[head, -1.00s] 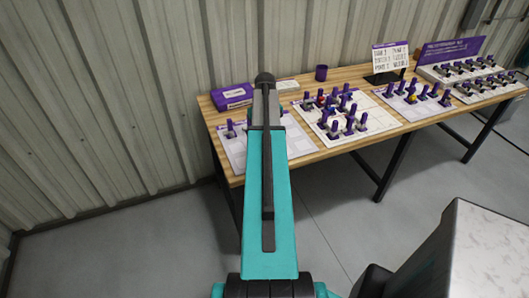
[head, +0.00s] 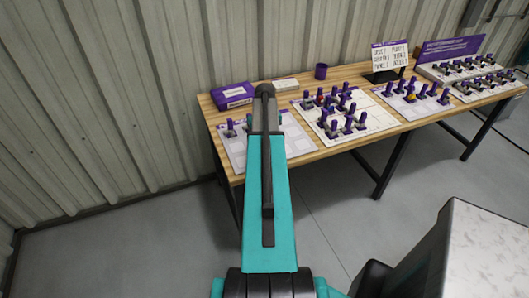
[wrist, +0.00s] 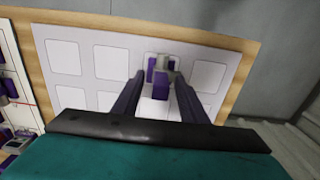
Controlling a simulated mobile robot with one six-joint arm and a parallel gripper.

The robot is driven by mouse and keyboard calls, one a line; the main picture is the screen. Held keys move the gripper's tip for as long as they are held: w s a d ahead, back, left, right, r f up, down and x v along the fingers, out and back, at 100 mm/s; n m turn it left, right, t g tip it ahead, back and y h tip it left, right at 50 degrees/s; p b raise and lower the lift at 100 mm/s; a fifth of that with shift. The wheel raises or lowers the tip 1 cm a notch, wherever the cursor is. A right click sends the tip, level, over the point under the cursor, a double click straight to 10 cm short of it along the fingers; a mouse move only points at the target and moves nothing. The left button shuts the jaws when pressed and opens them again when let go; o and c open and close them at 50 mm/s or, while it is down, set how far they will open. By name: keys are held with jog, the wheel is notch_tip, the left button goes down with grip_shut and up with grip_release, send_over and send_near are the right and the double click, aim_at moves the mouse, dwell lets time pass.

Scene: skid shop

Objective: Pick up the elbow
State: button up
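In the wrist view my gripper (wrist: 158,76) is open, its two dark fingers reaching toward a board with pale squares (wrist: 97,97). A small purple and grey fitting (wrist: 160,88) shows between the fingers, near the far edge of the board. It may be the elbow, but its full shape is unclear. I cannot tell whether either finger touches it. In the head view, a purple-topped fitting (head: 231,128) stands on the left board (head: 236,156). My arm hides part of that board and the gripper.
The wooden table (head: 340,146) stands by a corrugated wall. Several fittings crowd the middle board (head: 376,121) and right board (head: 395,108). A purple box (head: 233,96), a purple cup (head: 321,71) and a sign (head: 390,55) stand at the back. Racks (head: 489,83) stand at the right end.

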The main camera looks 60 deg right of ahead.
grip_shut()
jog(key=shift+r, duration=0.2)
dwell(0.3)
jog(key=shift+r+b, duration=1)
jog(key=shift+r, duration=0.35)
jog(key=shift+s+a+r, duration=0.15)
jog(key=shift+s+a, duration=0.1)
jog(key=s+a+r+b, duration=0.1)
jog(key=s+a+b, duration=0.3)
jog(key=s+a, duration=0.5)
jog(key=s, duration=0.3)
jog(key=shift+a+r+b, duration=0.25)
jog(key=shift+r+b, duration=0.05)
jog(key=shift+b, duration=0.1)
